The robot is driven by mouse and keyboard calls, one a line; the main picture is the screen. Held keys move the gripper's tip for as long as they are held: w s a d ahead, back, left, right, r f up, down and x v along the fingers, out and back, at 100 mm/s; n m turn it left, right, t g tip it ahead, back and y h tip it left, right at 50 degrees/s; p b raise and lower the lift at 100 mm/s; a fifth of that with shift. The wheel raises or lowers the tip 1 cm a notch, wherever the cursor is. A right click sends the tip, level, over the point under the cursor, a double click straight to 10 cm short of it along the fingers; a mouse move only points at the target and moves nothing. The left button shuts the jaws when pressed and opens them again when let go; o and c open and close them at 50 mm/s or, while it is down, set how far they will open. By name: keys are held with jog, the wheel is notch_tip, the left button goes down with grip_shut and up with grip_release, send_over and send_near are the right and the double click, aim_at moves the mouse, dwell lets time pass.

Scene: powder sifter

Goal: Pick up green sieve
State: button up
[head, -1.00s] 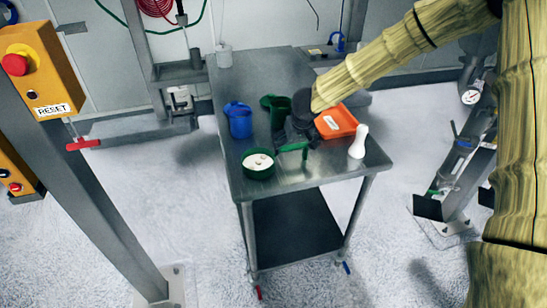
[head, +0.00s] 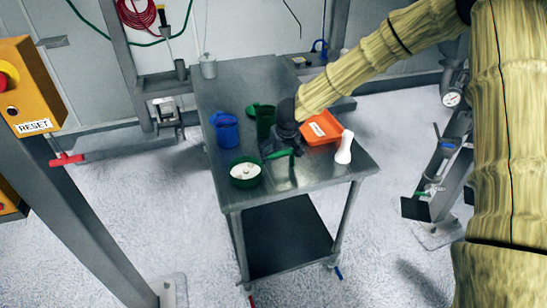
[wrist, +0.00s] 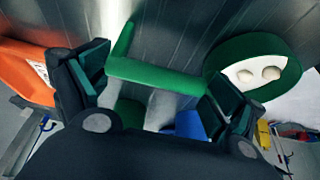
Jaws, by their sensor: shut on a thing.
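A round green-rimmed dish (head: 245,178) with a white inside and two pale lumps stands at the table's front left; it also shows at the upper right of the wrist view (wrist: 231,52). My gripper (head: 280,153) is low over the table, right of this dish. In the wrist view my gripper (wrist: 155,85) is shut on a green bar (wrist: 155,76), which spans between its finger pads. The bar has a short arm at its left end. It also shows in the head view (head: 277,154). I cannot tell whether bar and dish are joined.
A blue jug (head: 226,131) and a green cup (head: 265,122) stand behind the dish. An orange tray (head: 322,128) and a white bottle-shaped thing (head: 344,148) are to the right.

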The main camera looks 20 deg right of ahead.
jog(key=shift+r, duration=0.45)
jog(key=shift+c, duration=0.9)
notch_tip(320, 180, up, 2)
jog(key=shift+r, duration=0.1)
jog(key=c, duration=0.3)
jog(key=s+a+b, duration=0.1)
jog(key=s, duration=0.4)
jog(key=s+a+r+b, duration=0.1)
jog(key=s, duration=0.4)
jog(key=s+a+b, duration=0.1)
jog(key=s+a, duration=0.1)
jog(key=s, duration=0.3)
jog(key=shift+s+a+r+b, duration=0.1)
jog(key=shift+s+r+b, duration=0.1)
jog(key=shift+b, duration=0.15)
jog(key=shift+c, duration=0.2)
